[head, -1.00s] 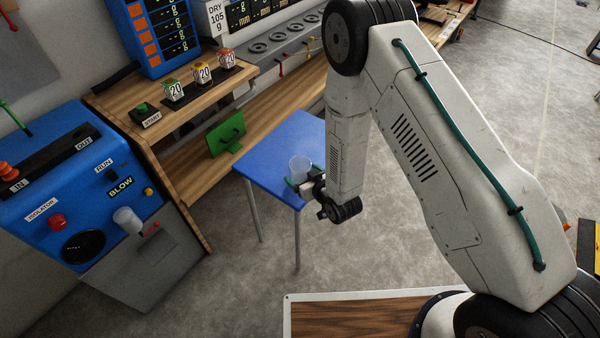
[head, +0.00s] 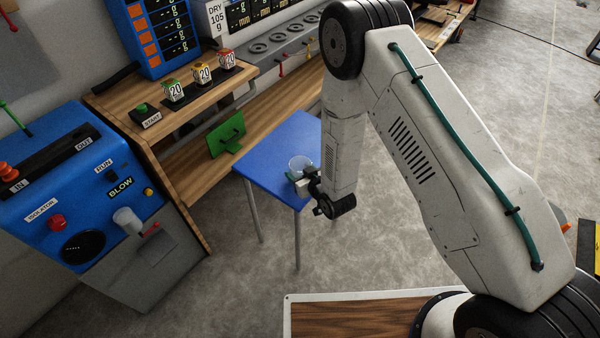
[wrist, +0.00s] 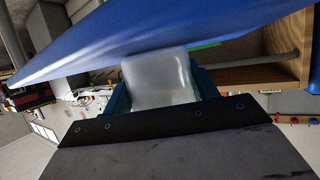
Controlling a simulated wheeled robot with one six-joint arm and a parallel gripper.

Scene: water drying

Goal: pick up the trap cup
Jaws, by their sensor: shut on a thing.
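A clear, frosted cup (head: 300,163) is at the front part of the small blue table (head: 272,150), the one cup in my gripper's reach. It also shows in the wrist view (wrist: 158,80), between two teal fingers. My gripper (head: 302,178) is shut on this cup, with a finger at each side. In the wrist view the blue tabletop (wrist: 150,38) fills the upper part, close to the cup. I cannot tell whether the cup's base touches the tabletop. My forearm hides the table's right side.
A blue machine (head: 70,190) with a white cup-like part (head: 127,220) stands at the left. A wooden bench (head: 175,125) behind carries several small labelled jars (head: 203,75) and a green panel (head: 227,135). Grey floor is open at the right.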

